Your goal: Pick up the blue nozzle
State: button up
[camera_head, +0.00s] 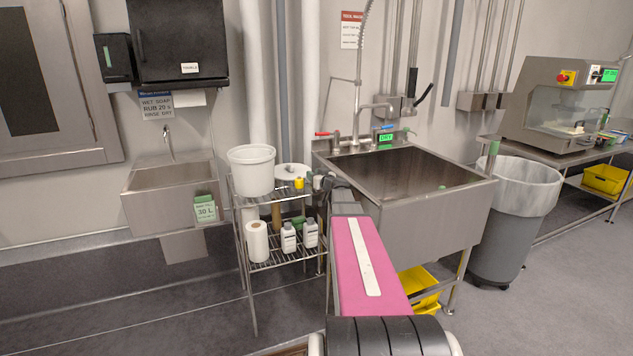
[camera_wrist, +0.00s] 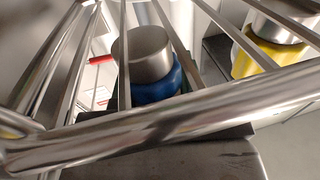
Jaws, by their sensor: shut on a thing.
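The blue nozzle (camera_wrist: 155,84) shows in the wrist view, with a round silver metal end and a blue body partly covered by thin metal bars. My gripper (camera_head: 323,182) is at the right end of the wire rack's top shelf in the head view. It is shut on the blue nozzle, though a thick metal rail and the bars hide much of the contact. I cannot make out the blue nozzle in the head view, where my gripper and arm are in the way.
A yellow nozzle (camera_head: 298,183) stands left of my gripper; a yellow piece with a metal top (camera_wrist: 262,52) shows in the wrist view. The wire rack (camera_head: 262,199) holds a white bucket (camera_head: 251,170). The steel sink (camera_head: 440,212) is close on the right.

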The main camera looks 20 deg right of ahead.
jog(key=shift+r, duration=0.2)
jog(key=shift+r, duration=0.4)
jog(key=s+a, duration=0.2)
jog(key=s, duration=0.6)
jog(key=s+a, duration=0.2)
jog(key=s, duration=0.7)
jog(key=shift+s+a+r, duration=0.15)
jog(key=shift+s+a, duration=0.05)
jog(key=shift+a, duration=0.1)
jog(key=shift+w+a, duration=0.1)
